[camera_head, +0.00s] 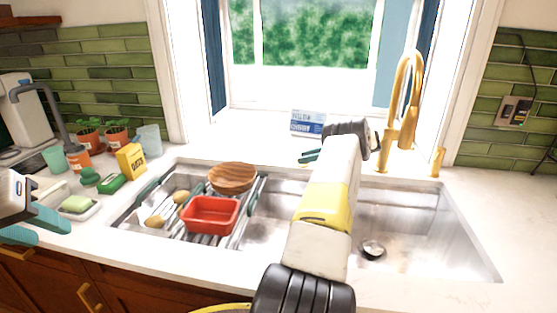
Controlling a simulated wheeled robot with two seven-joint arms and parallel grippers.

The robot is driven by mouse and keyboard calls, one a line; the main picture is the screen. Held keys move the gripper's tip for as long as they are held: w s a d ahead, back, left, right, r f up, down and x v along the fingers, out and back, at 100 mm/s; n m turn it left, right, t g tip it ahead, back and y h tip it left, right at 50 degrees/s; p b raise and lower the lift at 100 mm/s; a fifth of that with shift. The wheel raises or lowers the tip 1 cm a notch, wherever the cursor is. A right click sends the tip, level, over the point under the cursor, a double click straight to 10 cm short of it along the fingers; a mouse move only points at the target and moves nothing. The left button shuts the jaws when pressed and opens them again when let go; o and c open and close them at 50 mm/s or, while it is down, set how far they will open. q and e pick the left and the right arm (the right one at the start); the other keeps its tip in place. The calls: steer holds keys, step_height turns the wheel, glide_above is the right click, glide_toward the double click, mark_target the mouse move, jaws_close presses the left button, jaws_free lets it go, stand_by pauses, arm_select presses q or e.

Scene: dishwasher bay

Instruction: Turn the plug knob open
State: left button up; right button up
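I cannot clearly pick out the plug knob; my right arm may hide it. The metal drain plug (372,250) sits on the floor of the right sink basin (425,225). My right gripper (309,155) is at the back edge of the sink, left of the gold faucet (408,125). Its teal fingertips point left, and the gap between them is hard to judge. My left gripper (35,227) is at the left edge, over the counter front beside the soap dish, with its teal fingers apart and nothing visible between them.
A drying rack (247,212) with a red tub (210,214), a wooden bowl (232,177) and utensils fills the left basin. A short gold post (438,161) stands right of the faucet. A blue-white box (307,123) stands on the sill. The right counter (510,210) is clear.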

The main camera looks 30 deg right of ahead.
step_height(320, 180, up, 3)
steer(key=shift+a, duration=0.1)
steer(key=s+a+r, duration=0.1)
steer(key=s+a, duration=0.9)
steer(key=s, duration=0.2)
steer(key=shift+a, duration=0.2)
steer(key=shift+r, duration=0.1)
